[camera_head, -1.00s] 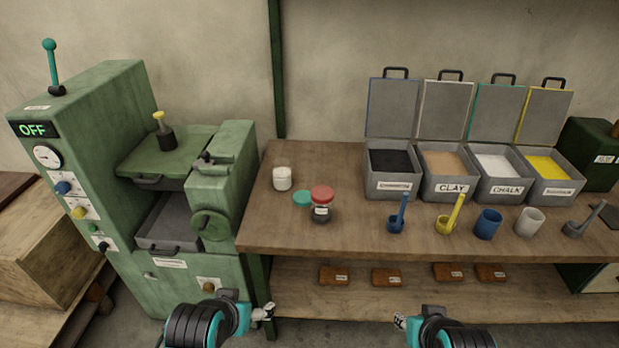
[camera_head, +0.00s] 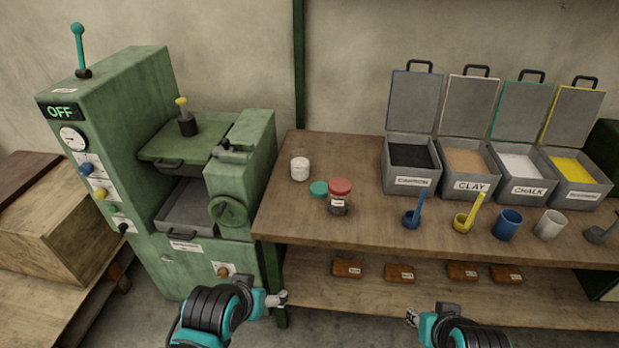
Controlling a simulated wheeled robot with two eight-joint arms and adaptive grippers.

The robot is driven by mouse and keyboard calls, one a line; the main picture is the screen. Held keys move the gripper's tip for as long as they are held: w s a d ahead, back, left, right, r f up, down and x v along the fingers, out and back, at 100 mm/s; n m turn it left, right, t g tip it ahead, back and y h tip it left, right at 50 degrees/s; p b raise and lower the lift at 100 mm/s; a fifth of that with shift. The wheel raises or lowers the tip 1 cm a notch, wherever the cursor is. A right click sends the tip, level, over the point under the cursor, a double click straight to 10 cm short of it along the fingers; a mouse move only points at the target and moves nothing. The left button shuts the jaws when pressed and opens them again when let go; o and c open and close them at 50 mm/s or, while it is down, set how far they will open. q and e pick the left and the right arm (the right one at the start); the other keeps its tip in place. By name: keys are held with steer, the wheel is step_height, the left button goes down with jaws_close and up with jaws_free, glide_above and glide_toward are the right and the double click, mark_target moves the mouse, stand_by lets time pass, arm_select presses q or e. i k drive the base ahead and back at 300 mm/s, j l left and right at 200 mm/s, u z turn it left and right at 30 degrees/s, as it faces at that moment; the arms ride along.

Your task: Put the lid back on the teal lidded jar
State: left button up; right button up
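A low teal round piece (camera_head: 319,188), which looks like a lid, lies on the workbench left of a dark jar with a red lid (camera_head: 340,194). A small white jar (camera_head: 300,170) stands just behind and to the left of the teal piece; I cannot tell whether its top is open. No jar wearing a teal lid shows. My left gripper (camera_head: 276,299) is low in front of the bench's left end, well apart from the jars. My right gripper (camera_head: 411,318) is low in front of the bench, further right. Both fingertips are too small to read, and I see nothing held.
Grey bins with raised lids (camera_head: 465,182) stand at the bench's back right. Blue and yellow scoops (camera_head: 413,218) and cups (camera_head: 507,225) line the front. A green machine (camera_head: 160,180) stands close left. The bench front left of the scoops (camera_head: 330,232) is clear.

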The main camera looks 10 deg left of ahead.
mark_target(300, 157)
steer(key=i+j, duration=0.2)
steer(key=j, duration=0.2)
steer(key=i+j, duration=0.2)
steer(key=j, duration=0.15)
steer(key=i+j, duration=0.2)
steer(key=j, duration=0.2)
steer(key=i+j, duration=0.15)
steer(key=j, duration=0.25)
steer(key=z, duration=1.35)
